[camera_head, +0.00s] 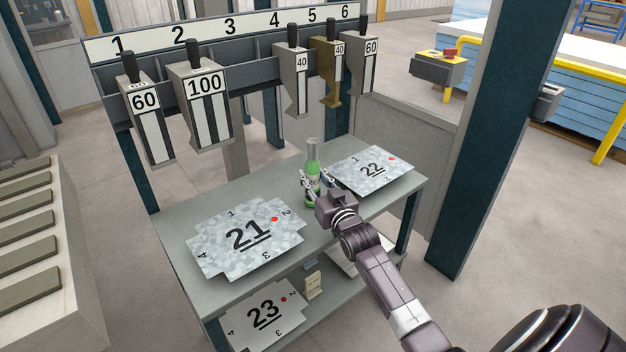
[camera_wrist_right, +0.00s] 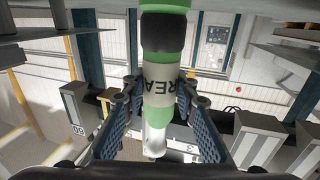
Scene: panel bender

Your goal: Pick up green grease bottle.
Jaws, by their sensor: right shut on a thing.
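The green grease bottle (camera_head: 312,170) stands upright on the grey table between the two metal sheets, with a clear top and a pale label. My right gripper (camera_head: 317,187) is around its lower part in the head view. In the right wrist view the bottle (camera_wrist_right: 158,85) fills the space between the two blue-padded fingers of the right gripper (camera_wrist_right: 160,125), which are shut on it. Its label shows part of a word. Whether the bottle touches the table is hard to tell. My left gripper is not in view.
Sheet 21 (camera_head: 246,236) lies left of the bottle and sheet 22 (camera_head: 371,168) lies right. Sheet 23 (camera_head: 262,315) is on the lower shelf. Numbered tools, such as tool 100 (camera_head: 205,105), hang from a rack behind the table. A dark post (camera_head: 495,140) stands at right.

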